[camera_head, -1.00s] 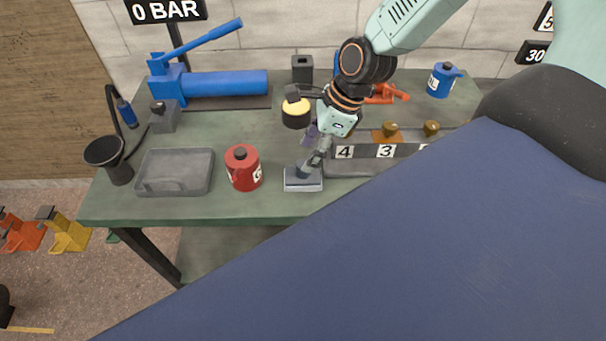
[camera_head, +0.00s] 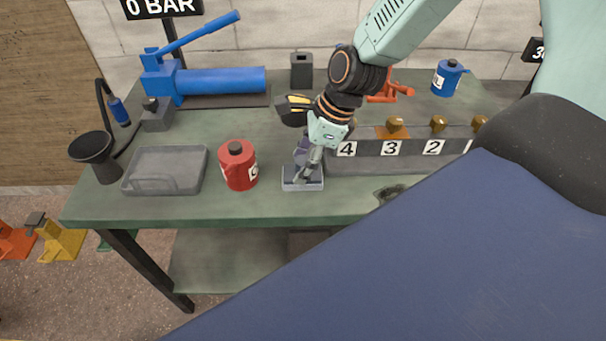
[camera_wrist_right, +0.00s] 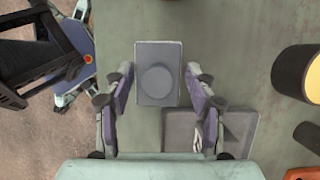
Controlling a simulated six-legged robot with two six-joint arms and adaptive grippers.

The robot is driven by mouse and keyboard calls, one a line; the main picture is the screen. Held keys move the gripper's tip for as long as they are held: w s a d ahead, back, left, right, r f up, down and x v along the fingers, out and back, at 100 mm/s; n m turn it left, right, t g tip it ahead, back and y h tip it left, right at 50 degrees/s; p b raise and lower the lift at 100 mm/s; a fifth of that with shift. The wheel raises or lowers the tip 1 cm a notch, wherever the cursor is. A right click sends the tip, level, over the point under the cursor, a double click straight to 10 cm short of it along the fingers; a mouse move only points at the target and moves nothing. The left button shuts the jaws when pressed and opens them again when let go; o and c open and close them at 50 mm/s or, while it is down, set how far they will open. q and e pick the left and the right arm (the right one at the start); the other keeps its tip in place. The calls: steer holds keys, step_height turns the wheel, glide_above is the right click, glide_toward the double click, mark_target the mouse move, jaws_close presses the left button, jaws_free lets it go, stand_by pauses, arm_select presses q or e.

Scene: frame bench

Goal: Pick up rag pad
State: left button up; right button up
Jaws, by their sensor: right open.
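The rag pad (camera_head: 303,185) is a flat grey block lying on the green bench near its front edge, between the red can and the numbered rack. In the right wrist view the rag pad (camera_wrist_right: 147,92) appears from above, a rectangle with a round raised knob. My right gripper (camera_head: 305,166) is directly over the pad. In the wrist view my right gripper (camera_wrist_right: 160,77) is open, one finger on each side of the pad, with visible gaps. Whether the fingertips are at the pad's height is unclear. My left gripper does not show.
The red can (camera_head: 238,166) stands left of the pad, with a grey tray (camera_head: 137,186) beyond it. The numbered rack (camera_head: 410,157) is close on the right. A blue press (camera_head: 220,82) is at the back.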

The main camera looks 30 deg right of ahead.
mark_target(302, 160)
steer(key=shift+s+a+r, duration=0.15)
steer(key=shift+a, duration=0.05)
steer(key=c, duration=0.6)
steer(key=shift+d, duration=0.15)
steer(key=shift+c, duration=1.4)
jaws_close()
step_height(302, 160, up, 9)
steer(key=p, duration=0.6)
steer(key=shift+p, duration=0.3)
steer(key=shift+r+p, duration=0.3)
steer(key=shift+r, duration=0.2)
